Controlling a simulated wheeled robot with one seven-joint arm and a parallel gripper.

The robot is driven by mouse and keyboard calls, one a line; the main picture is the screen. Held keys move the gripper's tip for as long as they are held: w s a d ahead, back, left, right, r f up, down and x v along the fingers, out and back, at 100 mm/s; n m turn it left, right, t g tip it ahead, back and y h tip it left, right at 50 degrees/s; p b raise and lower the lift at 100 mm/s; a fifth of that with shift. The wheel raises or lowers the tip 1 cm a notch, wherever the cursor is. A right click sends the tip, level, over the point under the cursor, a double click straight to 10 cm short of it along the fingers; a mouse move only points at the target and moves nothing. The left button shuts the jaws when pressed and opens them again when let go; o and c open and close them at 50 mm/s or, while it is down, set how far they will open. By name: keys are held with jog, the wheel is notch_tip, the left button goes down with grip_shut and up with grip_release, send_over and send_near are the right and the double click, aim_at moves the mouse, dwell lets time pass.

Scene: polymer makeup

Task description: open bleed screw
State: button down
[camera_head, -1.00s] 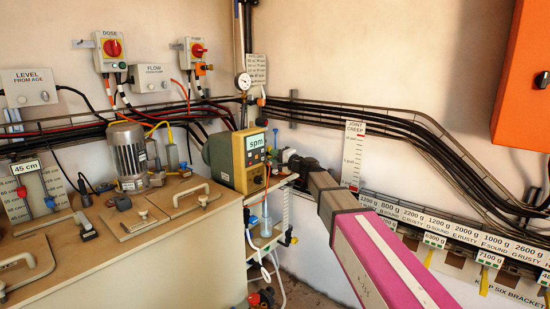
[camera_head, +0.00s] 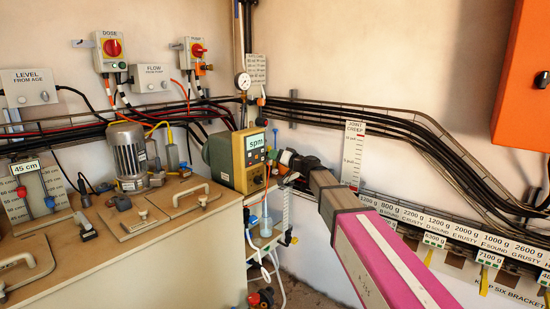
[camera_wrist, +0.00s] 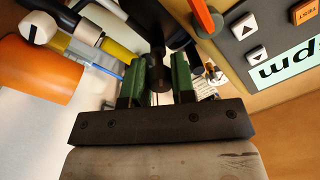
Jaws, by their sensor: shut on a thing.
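My gripper (camera_wrist: 157,72) has two green fingers shut on a dark, round-ended knob (camera_wrist: 158,78) with a black stem running up in the wrist view. This appears to be the bleed screw, though its label and thread are not visible. In the head view my gripper (camera_head: 285,158) is small, just right of the yellow pump panel (camera_head: 254,160), and hides the held part. The pump panel with its "spm" display also shows at the right of the wrist view (camera_wrist: 287,72).
An orange cylinder (camera_wrist: 40,66) and a yellow tube (camera_wrist: 100,47) lie left of the fingers in the wrist view. A red-orange lever (camera_wrist: 205,18) is close on the right. A bench (camera_head: 180,245) with handled lids stands left; black cables (camera_head: 340,118) run along the wall.

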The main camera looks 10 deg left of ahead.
jog(key=shift+n, duration=1.2)
jog(key=c, duration=1)
grip_release()
jog(key=shift+o, duration=0.2)
jog(key=v, duration=1.1)
jog(key=shift+w+f, duration=0.1)
